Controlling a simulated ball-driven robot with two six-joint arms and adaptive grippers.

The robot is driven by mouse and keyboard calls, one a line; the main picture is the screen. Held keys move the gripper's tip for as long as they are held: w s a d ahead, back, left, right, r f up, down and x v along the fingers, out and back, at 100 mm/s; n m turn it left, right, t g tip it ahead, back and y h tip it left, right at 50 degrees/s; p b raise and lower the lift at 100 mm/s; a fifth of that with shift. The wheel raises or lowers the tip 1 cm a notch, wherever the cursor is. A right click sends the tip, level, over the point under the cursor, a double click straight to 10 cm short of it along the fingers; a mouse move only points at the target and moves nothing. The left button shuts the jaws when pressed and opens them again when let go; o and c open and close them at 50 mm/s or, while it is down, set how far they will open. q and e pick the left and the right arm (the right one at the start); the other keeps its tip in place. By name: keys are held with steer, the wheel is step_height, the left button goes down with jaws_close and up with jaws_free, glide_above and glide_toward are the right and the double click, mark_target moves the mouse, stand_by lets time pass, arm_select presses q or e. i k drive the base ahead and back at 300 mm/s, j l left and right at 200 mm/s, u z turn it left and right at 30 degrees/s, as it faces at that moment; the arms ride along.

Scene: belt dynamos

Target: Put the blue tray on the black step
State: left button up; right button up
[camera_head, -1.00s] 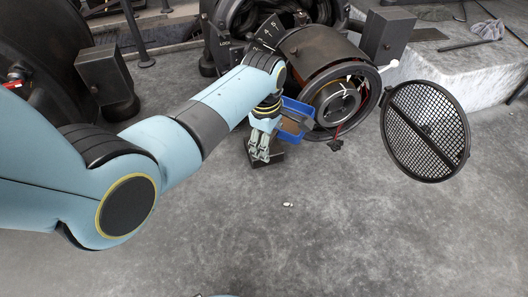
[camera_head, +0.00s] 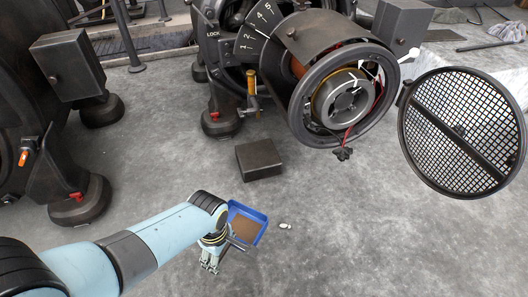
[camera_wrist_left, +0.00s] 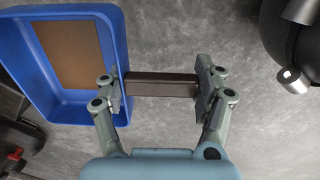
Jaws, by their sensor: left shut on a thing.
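The blue tray (camera_head: 262,220), with a brown inner floor, is held up by my left gripper (camera_head: 210,264), to the gripper's upper right in the head view. In the left wrist view the tray (camera_wrist_left: 115,40) is at the left. There a dark bar (camera_wrist_left: 160,84) spans between the finger pads of my left gripper, which is shut on it; it looks like the tray's handle, though its join to the wall is partly hidden by a finger. The black step (camera_head: 258,158), a low dark block, stands on the floor beyond the tray, apart from it, its top bare. My right gripper is out of view.
A large dynamo (camera_head: 345,85) stands behind the step, with a round mesh cover (camera_head: 462,130) at its right. Another dark machine (camera_head: 75,120) stands at the left. A small pale object (camera_head: 285,226) lies on the floor right of the tray. The grey floor around is mostly clear.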

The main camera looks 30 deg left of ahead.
mark_target(252, 160)
steer(key=i+j, duration=0.15)
steer(key=i, duration=0.25)
steer(key=i+j, duration=0.2)
steer(key=i, duration=0.2)
steer(key=j+z, duration=0.15)
steer(key=j, duration=0.4)
steer(key=i, duration=0.05)
